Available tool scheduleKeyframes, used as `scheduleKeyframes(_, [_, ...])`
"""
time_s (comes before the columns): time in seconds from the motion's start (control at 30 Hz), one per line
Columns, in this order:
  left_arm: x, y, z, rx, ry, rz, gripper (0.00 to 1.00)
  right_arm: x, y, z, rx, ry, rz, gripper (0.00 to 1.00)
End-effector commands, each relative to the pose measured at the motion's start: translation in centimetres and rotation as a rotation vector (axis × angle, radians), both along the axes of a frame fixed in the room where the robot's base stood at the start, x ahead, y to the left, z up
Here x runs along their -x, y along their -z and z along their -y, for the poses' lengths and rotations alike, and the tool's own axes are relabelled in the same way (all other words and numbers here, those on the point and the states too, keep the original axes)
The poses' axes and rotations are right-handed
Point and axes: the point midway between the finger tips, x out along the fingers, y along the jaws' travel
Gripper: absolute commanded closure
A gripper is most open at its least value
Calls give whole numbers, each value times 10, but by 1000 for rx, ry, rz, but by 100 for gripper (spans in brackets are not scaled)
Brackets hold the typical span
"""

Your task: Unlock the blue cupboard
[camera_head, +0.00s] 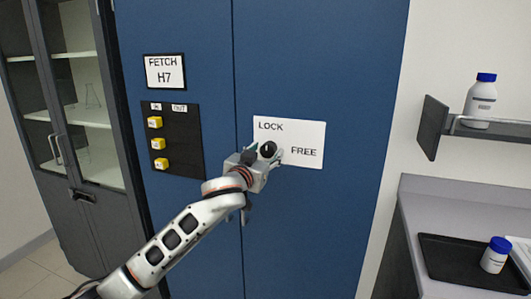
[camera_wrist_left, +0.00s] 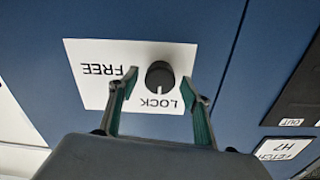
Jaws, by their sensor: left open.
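The blue cupboard (camera_head: 320,225) stands upright in front of me with both doors closed. On its right door is a white plate (camera_head: 312,133) marked LOCK and FREE, with a round black knob (camera_head: 268,149). In the left wrist view the knob (camera_wrist_left: 160,77) shows whole, its pale mark pointing towards the word LOCK. My left gripper (camera_head: 266,156) is in front of the plate, open. In the left wrist view its fingers (camera_wrist_left: 159,84) stand on either side of the knob, with gaps visible; contact is not seen. My right gripper is not in view.
A black panel (camera_head: 180,120) with yellow blocks and a FETCH H7 sign (camera_head: 165,71) are on the left door. A dark glass-door cabinet (camera_head: 75,100) stands left. At right are a shelf with a bottle (camera_head: 480,101) and a counter with a tray (camera_head: 450,262) holding another bottle.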

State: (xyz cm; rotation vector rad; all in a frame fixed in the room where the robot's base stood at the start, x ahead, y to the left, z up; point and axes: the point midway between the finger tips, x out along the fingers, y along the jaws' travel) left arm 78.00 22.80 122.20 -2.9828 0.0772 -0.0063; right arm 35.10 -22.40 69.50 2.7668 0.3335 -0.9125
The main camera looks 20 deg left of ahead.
Motion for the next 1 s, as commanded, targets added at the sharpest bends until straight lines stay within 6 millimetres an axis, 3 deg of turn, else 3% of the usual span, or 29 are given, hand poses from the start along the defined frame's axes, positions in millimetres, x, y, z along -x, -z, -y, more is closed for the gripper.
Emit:
scheduleKeyframes(0.13, [0,0,0,0,0,0,52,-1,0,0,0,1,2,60])
scheduleKeyframes(0.3, [0,0,0,1,0,0,90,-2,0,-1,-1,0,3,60])
scheduleKeyframes(0.67, [0,0,0,-31,0,1,90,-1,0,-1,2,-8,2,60])
scheduleKeyframes(1.0, [0,0,0,-241,0,7,90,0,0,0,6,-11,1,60])
